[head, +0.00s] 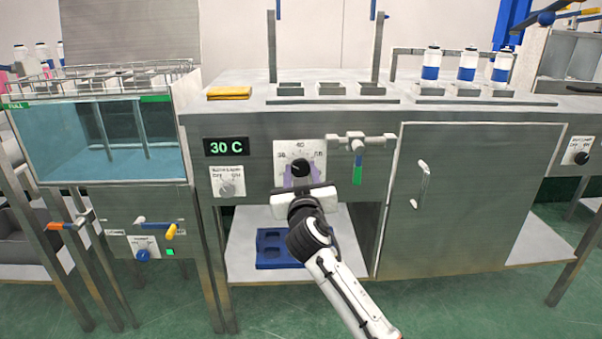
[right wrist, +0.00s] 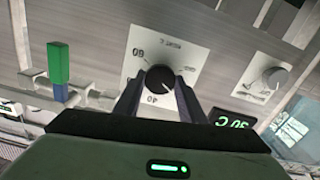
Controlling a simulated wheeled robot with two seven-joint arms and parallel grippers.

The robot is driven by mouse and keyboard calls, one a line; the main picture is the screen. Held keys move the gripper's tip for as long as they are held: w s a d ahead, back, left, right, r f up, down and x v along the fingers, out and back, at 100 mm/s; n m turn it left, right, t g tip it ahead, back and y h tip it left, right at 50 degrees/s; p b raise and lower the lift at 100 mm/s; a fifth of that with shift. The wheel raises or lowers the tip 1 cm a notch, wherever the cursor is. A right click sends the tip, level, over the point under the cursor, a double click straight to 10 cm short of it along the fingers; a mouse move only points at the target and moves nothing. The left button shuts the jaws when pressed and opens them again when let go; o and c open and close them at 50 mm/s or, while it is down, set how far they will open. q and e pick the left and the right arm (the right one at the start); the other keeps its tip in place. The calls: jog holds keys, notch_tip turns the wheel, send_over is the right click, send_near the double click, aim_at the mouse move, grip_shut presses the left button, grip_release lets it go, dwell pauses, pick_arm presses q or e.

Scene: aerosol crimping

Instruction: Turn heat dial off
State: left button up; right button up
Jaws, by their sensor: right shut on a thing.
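The heat dial (head: 300,167) is a black round knob on a white plate marked with numbers, on the front of the steel bench. My right gripper (head: 300,178) reaches it from below and in front, its fingers shut on the knob's sides. In the right wrist view the heat dial (right wrist: 160,77) sits between the two dark fingertips of my right gripper (right wrist: 159,88). The plate there looks upside down, and the exact pointer angle is hard to read. A green display (head: 226,147) left of the dial reads 30 C. My left gripper is not in view.
A grey knob (head: 227,187) on its own white plate is below the display. A valve with a green and blue handle (head: 358,168) is close right of the dial. A cabinet door (head: 470,200) is further right. A blue tray (head: 272,262) lies on the shelf below.

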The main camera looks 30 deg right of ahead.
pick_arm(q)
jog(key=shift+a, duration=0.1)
pick_arm(e)
jog(key=shift+r+n+p, duration=0.1)
jog(key=shift+n+p, duration=0.8)
jog(key=shift+n, duration=0.6)
jog(key=n+p, duration=0.3)
jog(key=n, duration=0.1)
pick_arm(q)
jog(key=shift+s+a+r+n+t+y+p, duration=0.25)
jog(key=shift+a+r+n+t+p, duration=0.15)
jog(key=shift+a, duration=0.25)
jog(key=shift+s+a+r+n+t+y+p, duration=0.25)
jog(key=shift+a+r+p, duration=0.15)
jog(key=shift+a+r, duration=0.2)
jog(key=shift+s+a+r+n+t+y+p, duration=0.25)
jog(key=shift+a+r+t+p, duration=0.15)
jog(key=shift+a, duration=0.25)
pick_arm(e)
jog(key=shift+n, duration=2.4)
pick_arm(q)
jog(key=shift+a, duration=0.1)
pick_arm(e)
jog(key=shift+f, duration=0.2)
jog(key=o, duration=1)
jog(key=shift+o, duration=0.2)
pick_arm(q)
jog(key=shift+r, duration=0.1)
pick_arm(e)
jog(key=shift+a, duration=0.1)
